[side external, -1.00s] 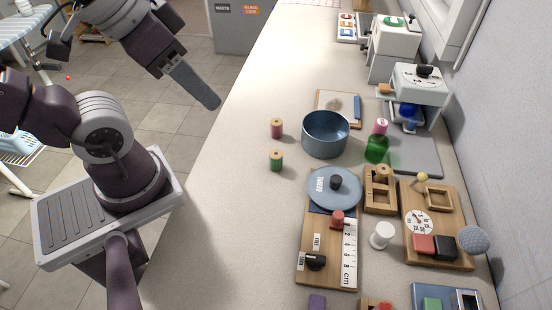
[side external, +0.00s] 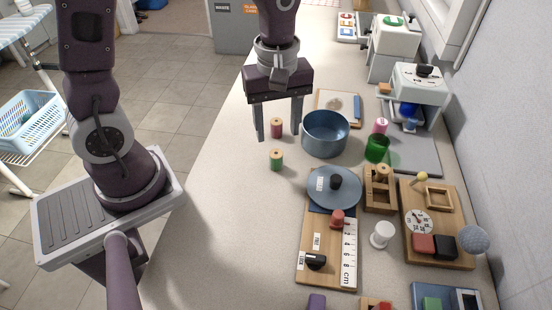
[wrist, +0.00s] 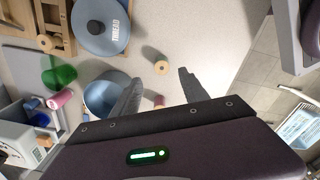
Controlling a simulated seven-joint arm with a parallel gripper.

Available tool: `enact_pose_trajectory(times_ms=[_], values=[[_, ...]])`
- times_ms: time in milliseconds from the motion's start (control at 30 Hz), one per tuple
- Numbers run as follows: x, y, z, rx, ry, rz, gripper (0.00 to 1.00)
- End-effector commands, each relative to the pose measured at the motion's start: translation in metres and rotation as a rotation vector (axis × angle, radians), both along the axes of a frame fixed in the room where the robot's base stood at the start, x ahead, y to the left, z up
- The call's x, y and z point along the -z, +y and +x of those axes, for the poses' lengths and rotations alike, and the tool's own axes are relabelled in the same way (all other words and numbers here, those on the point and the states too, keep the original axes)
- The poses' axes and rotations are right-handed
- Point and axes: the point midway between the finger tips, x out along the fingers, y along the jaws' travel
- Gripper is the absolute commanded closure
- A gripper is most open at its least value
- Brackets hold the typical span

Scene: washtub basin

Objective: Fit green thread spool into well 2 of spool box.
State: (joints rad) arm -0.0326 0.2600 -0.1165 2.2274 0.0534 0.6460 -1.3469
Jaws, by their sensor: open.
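The green thread spool (side external: 276,161), with pale wooden ends, stands upright on the counter; the wrist view shows its round top (wrist: 161,67) just beyond my fingertips. My gripper (side external: 278,136) is open and empty, pointing down above the counter near the red spool (side external: 276,128) and short of the green one. In the wrist view my gripper (wrist: 157,84) has the red spool (wrist: 158,101) showing between its fingers. The wooden spool box (side external: 380,200) stands to the right, with a wooden-topped spool (side external: 383,171) in its far end. Well numbers are not readable.
A blue pot (side external: 325,135) stands close to the right of my gripper. A round blue thread lid (side external: 334,188) with a black knob lies between the green spool and the box. A green glass (side external: 377,149) and white spool (side external: 382,235) stand nearby. The counter's left front is clear.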

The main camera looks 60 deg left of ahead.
Motion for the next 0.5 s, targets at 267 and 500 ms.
enact_pose_trajectory(times_ms=[267, 500], values=[[0.041, 0.002, -0.002, -0.031, 0.017, -0.003, 0.48], [0.075, 0.003, -0.002, -0.029, 0.013, -0.002, 0.48]])
